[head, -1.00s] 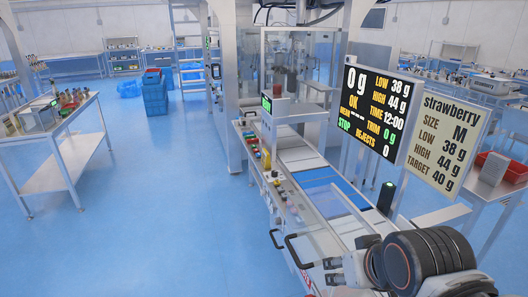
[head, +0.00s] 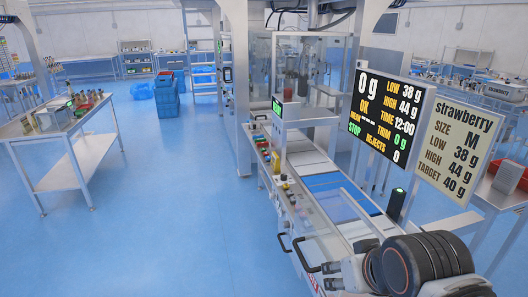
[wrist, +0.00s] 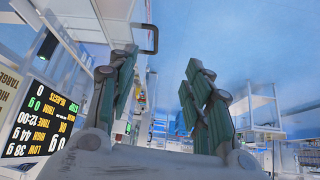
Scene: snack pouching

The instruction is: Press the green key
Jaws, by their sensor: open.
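A row of small coloured keys runs along the left rail of the pouching machine (head: 322,185) in the head view. A small green key (head: 276,162) appears among red and yellow ones there, too small to make out well. My gripper (wrist: 158,85) is open in the wrist view, its two dark green fingers spread apart with nothing between them. In the head view my arm's end is at the lower right, over the near end of the machine, well apart from the keys; its fingers are not clear there.
A black display (head: 388,115) reads 0 g and STOP, beside a cream strawberry sign (head: 460,155). A bench (head: 75,150) with small items stands at left. Blue crates (head: 166,98) stand farther back. The blue floor left of the machine is clear.

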